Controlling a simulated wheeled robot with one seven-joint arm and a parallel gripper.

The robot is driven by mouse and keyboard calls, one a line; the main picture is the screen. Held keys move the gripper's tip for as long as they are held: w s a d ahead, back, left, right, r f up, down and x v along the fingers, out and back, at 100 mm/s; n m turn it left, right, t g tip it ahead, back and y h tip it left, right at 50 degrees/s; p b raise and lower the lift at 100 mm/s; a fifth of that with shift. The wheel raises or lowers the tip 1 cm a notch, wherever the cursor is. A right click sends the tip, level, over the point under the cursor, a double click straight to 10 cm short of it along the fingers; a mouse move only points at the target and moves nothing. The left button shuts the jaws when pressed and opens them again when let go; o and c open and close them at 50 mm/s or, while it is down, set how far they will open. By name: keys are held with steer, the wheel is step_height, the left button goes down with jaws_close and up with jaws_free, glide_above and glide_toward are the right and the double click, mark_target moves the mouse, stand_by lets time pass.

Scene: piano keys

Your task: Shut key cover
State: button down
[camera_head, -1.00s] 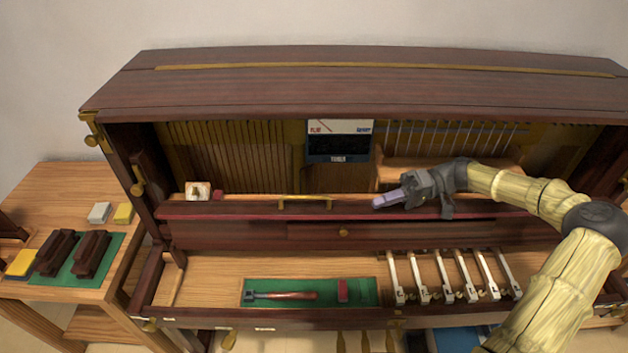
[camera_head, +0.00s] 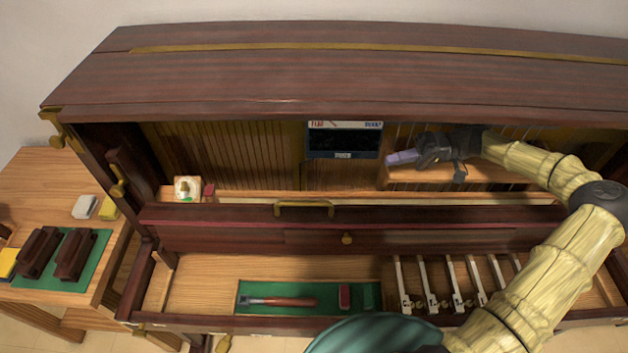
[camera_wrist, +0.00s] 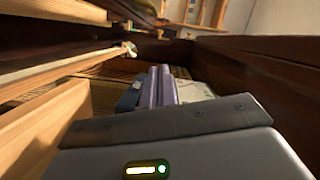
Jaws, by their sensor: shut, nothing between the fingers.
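The key cover (camera_head: 240,238) is a long dark red-brown board across the piano, with a brass handle (camera_head: 304,207) on its upper edge and a brass knob (camera_head: 347,239) on its front face. It stands up behind the key bed, and several white keys (camera_head: 455,285) show uncovered in front of it. My gripper (camera_head: 390,158) is shut and empty, pointing left, above and behind the cover's upper edge, inside the open cabinet. In the wrist view its purple fingers (camera_wrist: 158,85) lie together, with dark wood to the right. I see no contact with the cover.
A green tray (camera_head: 362,300) with a hammer (camera_head: 280,301) and a red block lies on the key bed. A small display (camera_head: 343,140) and a wooden ledge (camera_head: 430,173) are behind the cover. The dark lid (camera_head: 350,80) overhangs above. A side table (camera_head: 40,190) stands left.

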steer(key=shift+w, duration=0.55)
steer(key=s+p+x, duration=0.1)
steer(key=x, duration=0.6)
steer(key=s+p+x, duration=0.1)
steer(key=p+x, duration=0.1)
steer(key=x, duration=0.5)
steer(key=s+d+f+p+x, duration=0.1)
steer(key=p+x, duration=0.1)
steer(key=x, duration=0.4)
steer(key=shift+a, duration=0.4)
steer(key=shift+s+f, duration=0.25)
steer(key=shift+s, duration=0.05)
